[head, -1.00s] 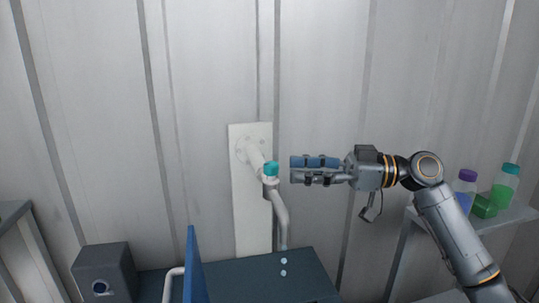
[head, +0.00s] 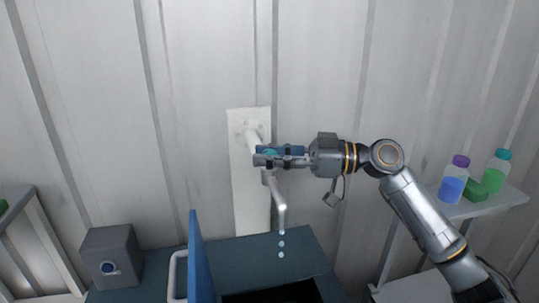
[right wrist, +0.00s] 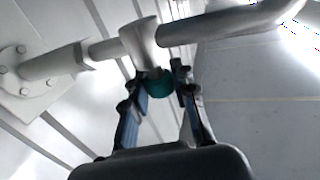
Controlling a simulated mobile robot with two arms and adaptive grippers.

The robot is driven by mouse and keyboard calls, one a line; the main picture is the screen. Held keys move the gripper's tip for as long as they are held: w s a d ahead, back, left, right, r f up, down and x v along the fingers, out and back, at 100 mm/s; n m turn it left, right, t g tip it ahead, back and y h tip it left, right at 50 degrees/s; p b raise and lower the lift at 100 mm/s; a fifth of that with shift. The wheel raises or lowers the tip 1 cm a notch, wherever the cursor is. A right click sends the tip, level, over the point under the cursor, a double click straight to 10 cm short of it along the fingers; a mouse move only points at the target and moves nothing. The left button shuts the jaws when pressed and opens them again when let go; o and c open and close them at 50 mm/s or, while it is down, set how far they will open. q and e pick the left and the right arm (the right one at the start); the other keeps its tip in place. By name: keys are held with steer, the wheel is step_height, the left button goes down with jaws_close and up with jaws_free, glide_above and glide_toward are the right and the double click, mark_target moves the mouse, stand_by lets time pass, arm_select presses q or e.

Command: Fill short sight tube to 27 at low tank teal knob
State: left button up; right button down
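The teal knob (head: 270,153) sits on the pale pipe tap on the wall, mostly hidden by my right gripper (head: 262,157) in the head view. In the right wrist view the teal knob (right wrist: 161,84) lies between the two fingertips of my right gripper (right wrist: 162,88). The fingers look open around it, with a small gap on the right side. The tap's spout (head: 280,205) bends down, and pale drops (head: 281,243) show below it. I cannot make out a sight tube or its marks. My left gripper is not in view.
A dark tank top (head: 245,255) with a black opening is below the spout. A blue upright panel (head: 201,255) and a grey box (head: 111,256) stand to the left. A shelf (head: 475,208) at the right holds a purple-capped bottle (head: 453,185), a teal-capped bottle (head: 494,175) and a green block (head: 475,190).

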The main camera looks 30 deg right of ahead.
steer(key=shift+s+f+m+t+h+b, duration=0.1)
steer(key=shift+f+m+t+h+b, duration=0.2)
steer(key=shift+m+t+h+b, duration=0.55)
steer(key=shift+r+t+b, duration=0.1)
steer(key=shift+t+b, duration=0.25)
steer(key=shift+b, duration=0.1)
steer(key=shift+r+m+t+h, duration=0.2)
steer(key=shift+m+t+h, duration=0.6)
steer(key=shift+m+h, duration=0.05)
steer(key=c, duration=1.1)
jaws_free()
steer(key=shift+o, duration=0.2)
